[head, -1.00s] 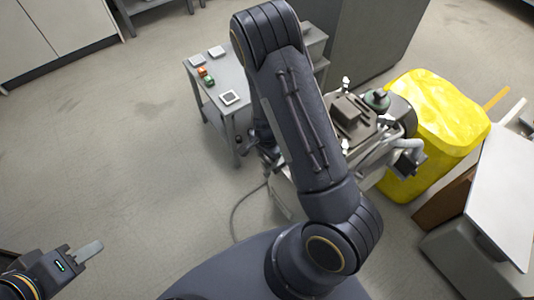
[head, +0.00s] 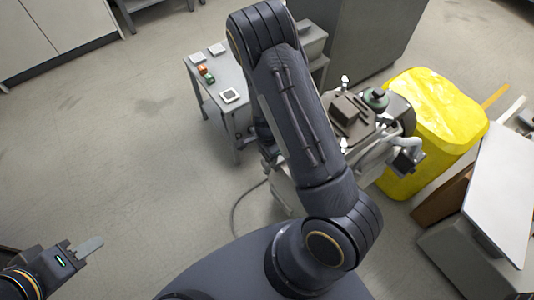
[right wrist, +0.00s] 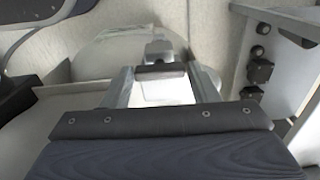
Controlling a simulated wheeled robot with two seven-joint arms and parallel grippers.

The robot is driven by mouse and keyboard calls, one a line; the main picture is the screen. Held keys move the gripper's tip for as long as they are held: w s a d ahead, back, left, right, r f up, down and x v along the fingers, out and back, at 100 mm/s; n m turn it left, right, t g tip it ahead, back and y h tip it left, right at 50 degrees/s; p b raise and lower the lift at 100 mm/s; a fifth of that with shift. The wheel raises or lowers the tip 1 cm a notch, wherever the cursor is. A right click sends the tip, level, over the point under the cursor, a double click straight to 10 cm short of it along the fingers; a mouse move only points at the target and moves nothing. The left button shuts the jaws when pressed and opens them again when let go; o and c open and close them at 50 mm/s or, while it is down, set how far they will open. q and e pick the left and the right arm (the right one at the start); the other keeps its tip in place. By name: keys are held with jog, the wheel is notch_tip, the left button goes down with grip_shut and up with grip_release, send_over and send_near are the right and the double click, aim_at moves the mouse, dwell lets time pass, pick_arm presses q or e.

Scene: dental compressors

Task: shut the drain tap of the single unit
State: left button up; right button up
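The single unit, a compressor (head: 350,112) with a dark top and a green-capped part, stands right of my right arm in the head view, partly hidden by it. My right gripper is hidden behind that arm there. In the right wrist view my right gripper (right wrist: 161,82) has its two fingers apart. A small dark-topped piece (right wrist: 160,69) shows between and just beyond the fingers; I cannot tell if it is the drain tap or if they touch it. A pale rounded body (right wrist: 110,50) lies behind. My left gripper (head: 88,248) is over bare floor, away from the unit.
A grey side table (head: 220,85) with small coloured items stands beyond the arm. A yellow bin (head: 435,115) is right of the unit, with a white-topped cabinet (head: 505,190) nearer. A panel with dark knobs (right wrist: 260,70) is right of my right gripper. Floor at left is clear.

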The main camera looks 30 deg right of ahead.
jog(key=o, duration=0.3)
jog(key=shift+r, duration=0.1)
notch_tip(320, 180, up, 8)
jog(key=p, duration=0.2)
jog(key=shift+f+p, duration=0.2)
jog(key=shift+p, duration=0.2)
